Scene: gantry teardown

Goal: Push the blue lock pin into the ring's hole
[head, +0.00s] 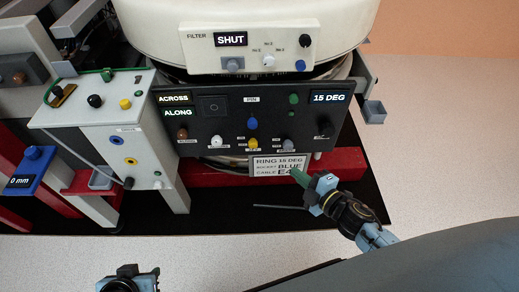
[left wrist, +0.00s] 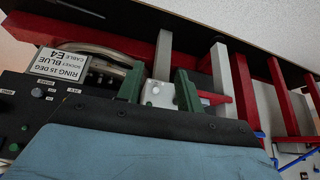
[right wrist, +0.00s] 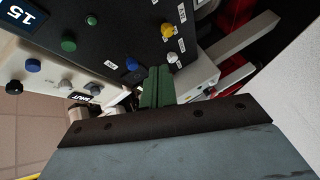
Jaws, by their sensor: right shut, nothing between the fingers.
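The blue lock pin (head: 251,123) shows as a round blue knob under the PIN label on the black panel (head: 215,105). It also shows in the right wrist view (right wrist: 132,64), left of the fingers. The ring's hole is hidden. My right gripper (head: 300,176) is shut and empty, its green fingertips in front of the sign, below and right of the pin and apart from it. My left gripper (head: 128,272) is at the bottom edge of the head view, far from the pin. In the left wrist view its green fingers (left wrist: 159,88) stand apart with nothing held.
Green (head: 294,98), yellow (head: 253,143) and other knobs crowd the panel around the pin. The sign (head: 277,166) reads RING 15 DEG, SOCKET BLUE, CABLE E4. A white box (head: 110,125) stands left, and a filter panel (head: 245,50) reading SHUT is above.

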